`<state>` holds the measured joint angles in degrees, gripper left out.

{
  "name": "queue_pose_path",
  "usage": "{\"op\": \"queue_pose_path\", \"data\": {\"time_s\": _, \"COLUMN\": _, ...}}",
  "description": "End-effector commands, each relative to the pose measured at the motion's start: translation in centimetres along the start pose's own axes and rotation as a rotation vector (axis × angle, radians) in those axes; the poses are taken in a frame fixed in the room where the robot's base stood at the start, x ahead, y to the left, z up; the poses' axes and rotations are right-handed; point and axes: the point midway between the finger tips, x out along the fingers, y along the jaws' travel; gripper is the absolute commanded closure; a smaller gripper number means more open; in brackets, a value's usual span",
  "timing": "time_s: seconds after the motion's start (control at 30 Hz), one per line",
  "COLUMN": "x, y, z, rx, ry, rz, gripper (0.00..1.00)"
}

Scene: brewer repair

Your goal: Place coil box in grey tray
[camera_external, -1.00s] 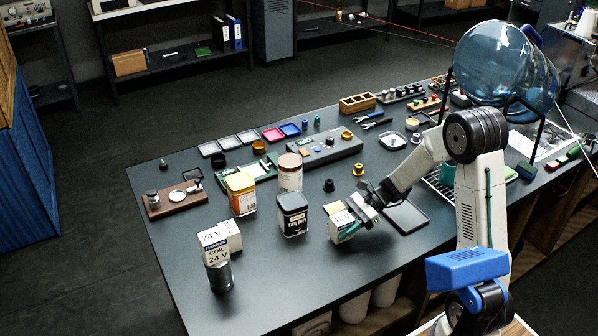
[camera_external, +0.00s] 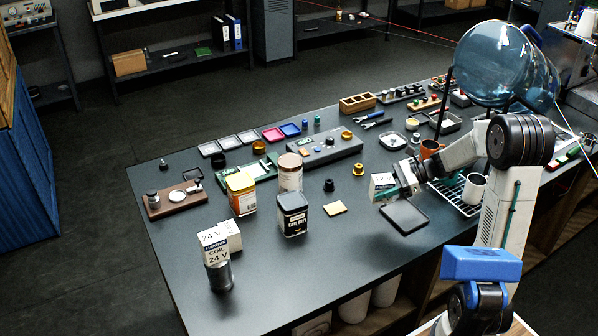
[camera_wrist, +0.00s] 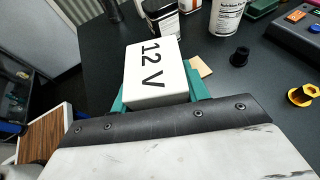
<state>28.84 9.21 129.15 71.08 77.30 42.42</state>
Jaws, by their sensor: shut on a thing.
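A white coil box marked 12 V (camera_external: 382,187) is in my gripper (camera_external: 406,178), which is shut on it. In the wrist view the box (camera_wrist: 155,72) sits between the teal fingers, its 12 V face towards the camera. A flat dark grey tray (camera_external: 404,217) lies on the bench just below and to the right of the box. The box appears raised near the tray's far edge; the exact gap cannot be told. The tray is not visible in the wrist view.
A white 24 V coil box (camera_external: 220,240) stands at the left behind a dark cylinder (camera_external: 219,276). A wire rack with a white cup (camera_external: 473,188) is to the right.

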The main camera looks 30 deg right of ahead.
Motion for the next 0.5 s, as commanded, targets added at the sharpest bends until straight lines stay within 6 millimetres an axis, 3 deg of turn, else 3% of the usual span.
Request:
{"op": "queue_pose_path", "data": {"time_s": 0.03, "x": -2.1, "y": -0.5, "z": -0.9, "rx": 0.027, "ry": -0.001, "rz": -0.065, "gripper": 0.83}}
{"op": "queue_pose_path", "data": {"time_s": 0.1, "x": -4.3, "y": -1.0, "z": -1.9, "rx": 0.057, "ry": -0.002, "rz": -0.139, "gripper": 0.83}}
{"op": "queue_pose_path", "data": {"time_s": 0.23, "x": -7.3, "y": -1.4, "z": -3.5, "rx": 0.105, "ry": -0.002, "rz": -0.250, "gripper": 0.83}}
{"op": "queue_pose_path", "data": {"time_s": 0.37, "x": -8.9, "y": -1.5, "z": -4.7, "rx": 0.138, "ry": 0.001, "rz": -0.323, "gripper": 0.83}}
{"op": "queue_pose_path", "data": {"time_s": 0.5, "x": -8.1, "y": -1.7, "z": -6.9, "rx": 0.155, "ry": 0.007, "rz": -0.352, "gripper": 0.83}}
